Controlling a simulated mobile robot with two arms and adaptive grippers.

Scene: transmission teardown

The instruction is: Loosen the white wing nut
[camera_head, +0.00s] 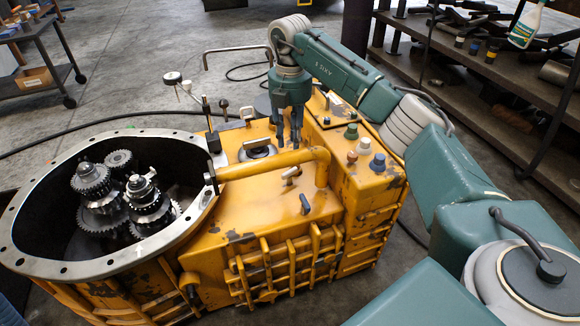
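My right gripper (288,144) points down over the top of the yellow transmission housing (240,205). Its two fingers look apart, and I see nothing clearly held between them. Their tips are close to the yellow pipe (265,165); I cannot tell whether they touch it. A pale, wing-shaped fitting (291,173) stands on the housing just in front of the pipe, below the gripper in the picture. It may be the white wing nut. Another small pale fitting (246,113) is left of the gripper; its shape is too small to tell. My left gripper is out of view.
A blue wing-shaped fitting (305,204) is nearer on the housing. Several coloured knobs (377,163) stand at its right. The open bell housing (130,262) with gears (148,205) is at left. A cluttered shelf (480,75) stands at the back right. A black cable crosses the floor.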

